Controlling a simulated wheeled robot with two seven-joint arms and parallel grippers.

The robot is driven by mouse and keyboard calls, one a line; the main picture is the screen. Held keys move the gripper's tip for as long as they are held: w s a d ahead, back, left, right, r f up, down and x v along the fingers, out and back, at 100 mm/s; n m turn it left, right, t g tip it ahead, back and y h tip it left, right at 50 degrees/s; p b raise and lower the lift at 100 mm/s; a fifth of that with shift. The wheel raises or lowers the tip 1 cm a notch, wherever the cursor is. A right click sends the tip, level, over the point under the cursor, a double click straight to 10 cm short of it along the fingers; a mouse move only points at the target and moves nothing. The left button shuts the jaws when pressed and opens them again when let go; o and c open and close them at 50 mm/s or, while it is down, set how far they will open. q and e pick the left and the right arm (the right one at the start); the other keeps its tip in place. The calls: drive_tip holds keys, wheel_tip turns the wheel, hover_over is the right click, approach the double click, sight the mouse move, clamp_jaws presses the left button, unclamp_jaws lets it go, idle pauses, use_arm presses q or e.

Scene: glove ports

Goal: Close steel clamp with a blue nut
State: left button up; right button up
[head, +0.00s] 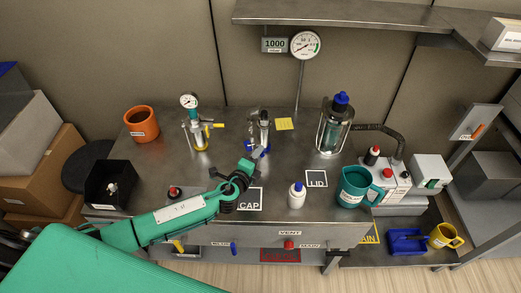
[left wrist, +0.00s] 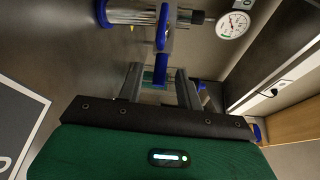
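The steel fixture with blue parts (head: 263,125) stands upright at the middle of the bench in the head view. In the left wrist view its steel tube (left wrist: 132,17) runs to a blue piece (left wrist: 163,28), and a blue tab (left wrist: 161,70) hangs from it. I cannot tell which blue part is the nut. My left gripper (head: 255,156) is at the fixture's near side. In the left wrist view the left gripper (left wrist: 160,85) has its fingers apart, one each side of the blue tab, with gaps visible. My right gripper is out of view.
A yellow-handled fixture with a gauge (head: 199,130) stands to the left. A caged bottle (head: 334,128) stands to the right. The white bottle (head: 296,197), teal jug (head: 354,188) and CAP square (head: 249,199) lie nearer. A black bin (head: 110,187) is at the left edge.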

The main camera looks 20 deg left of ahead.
sight(253, 141)
use_arm(q)
drive_tip(key=shift+w+d+f, duration=0.1)
drive_tip(key=shift+w, duration=0.6)
drive_tip(key=shift+w+d+f, duration=0.1)
drive_tip(key=shift+w, duration=0.6)
clamp_jaws()
